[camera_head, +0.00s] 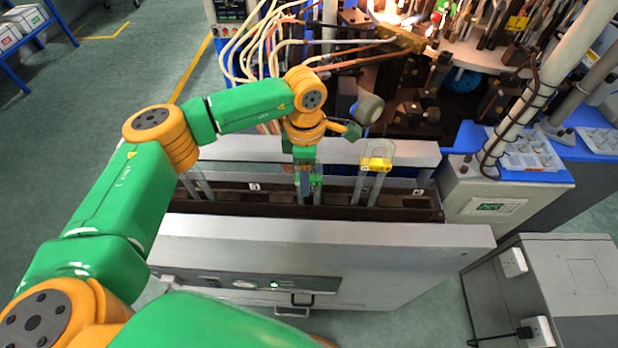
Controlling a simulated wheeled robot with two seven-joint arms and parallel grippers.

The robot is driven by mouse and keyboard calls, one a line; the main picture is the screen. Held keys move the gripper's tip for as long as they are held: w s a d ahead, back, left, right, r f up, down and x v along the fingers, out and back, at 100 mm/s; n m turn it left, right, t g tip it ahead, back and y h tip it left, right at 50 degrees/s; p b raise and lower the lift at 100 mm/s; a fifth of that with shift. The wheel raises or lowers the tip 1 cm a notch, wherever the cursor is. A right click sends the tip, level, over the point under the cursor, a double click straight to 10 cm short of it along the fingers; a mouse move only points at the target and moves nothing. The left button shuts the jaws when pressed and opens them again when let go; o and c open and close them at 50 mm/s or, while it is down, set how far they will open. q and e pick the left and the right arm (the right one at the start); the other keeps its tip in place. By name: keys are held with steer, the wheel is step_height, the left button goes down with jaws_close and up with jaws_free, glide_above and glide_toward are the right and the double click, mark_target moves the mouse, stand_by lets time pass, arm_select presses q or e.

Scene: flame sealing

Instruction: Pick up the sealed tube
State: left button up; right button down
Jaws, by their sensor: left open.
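My left gripper (309,194) points down over the long dark slotted trough (415,208) at the middle of the head view. Its jaws are open, with the fingers at a clear upright tube-like piece; I cannot tell whether they touch it. To the right, a clear glass tube piece with a yellow band (376,165) stands upright in the trough. To the left, another pair of clear tubes (196,186) stands in it. I cannot tell which tube is the sealed one. My right gripper is not in view.
The trough sits in a light grey cabinet (330,240) with a front panel. Behind it, a machine with bright flames (395,12), hoses and metal fixtures fills the back. A grey control box (505,205) stands to the right. The green floor at left is mostly clear.

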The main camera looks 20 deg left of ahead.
arm_select(q)
steer(key=shift+f, duration=0.8)
jaws_close()
